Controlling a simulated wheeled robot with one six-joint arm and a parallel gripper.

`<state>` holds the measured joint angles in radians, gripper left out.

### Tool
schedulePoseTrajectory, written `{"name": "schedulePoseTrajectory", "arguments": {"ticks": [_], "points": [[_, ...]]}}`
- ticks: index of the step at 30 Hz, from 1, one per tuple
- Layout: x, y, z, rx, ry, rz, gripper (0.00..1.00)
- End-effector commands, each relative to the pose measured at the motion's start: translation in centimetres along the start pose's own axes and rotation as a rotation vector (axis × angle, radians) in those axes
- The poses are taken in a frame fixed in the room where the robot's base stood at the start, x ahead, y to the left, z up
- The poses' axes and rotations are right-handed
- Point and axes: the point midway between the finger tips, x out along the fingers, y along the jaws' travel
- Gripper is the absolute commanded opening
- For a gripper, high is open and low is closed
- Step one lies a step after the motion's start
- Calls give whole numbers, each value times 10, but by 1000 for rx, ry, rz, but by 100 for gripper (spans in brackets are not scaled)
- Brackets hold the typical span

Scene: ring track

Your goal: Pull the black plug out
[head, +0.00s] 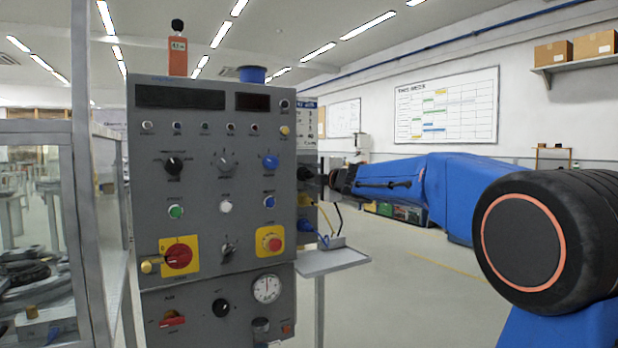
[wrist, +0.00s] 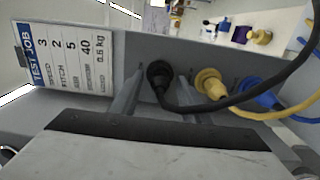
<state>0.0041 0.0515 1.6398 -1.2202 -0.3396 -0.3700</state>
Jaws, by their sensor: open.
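The black plug (wrist: 160,74) sits in the side face of the grey control cabinet (head: 226,120). Its black cable (wrist: 225,103) loops down and away to the right. My gripper (wrist: 162,80) is open in the wrist view, with one finger to the left of the plug and one to the right, partly behind the cable. I cannot tell whether the fingers touch it. In the head view my gripper (head: 328,178) is close to the cabinet's right side, and the plug is hard to make out there.
A yellow plug (wrist: 208,82) and a blue plug (wrist: 250,88) sit to the right of the black one, their cables trailing right. A job card (wrist: 68,60) is at the left. A small grey shelf (head: 330,261) juts out below my gripper.

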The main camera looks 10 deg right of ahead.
Motion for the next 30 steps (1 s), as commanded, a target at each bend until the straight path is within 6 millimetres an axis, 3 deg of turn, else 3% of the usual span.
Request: {"name": "schedulePoseTrajectory", "arguments": {"ticks": [8, 13, 30], "points": [[0, 0, 0, 0, 0, 0, 40], [0, 0, 0, 0, 0, 0, 0], [-11, 0, 0, 0, 0, 0, 0]]}}
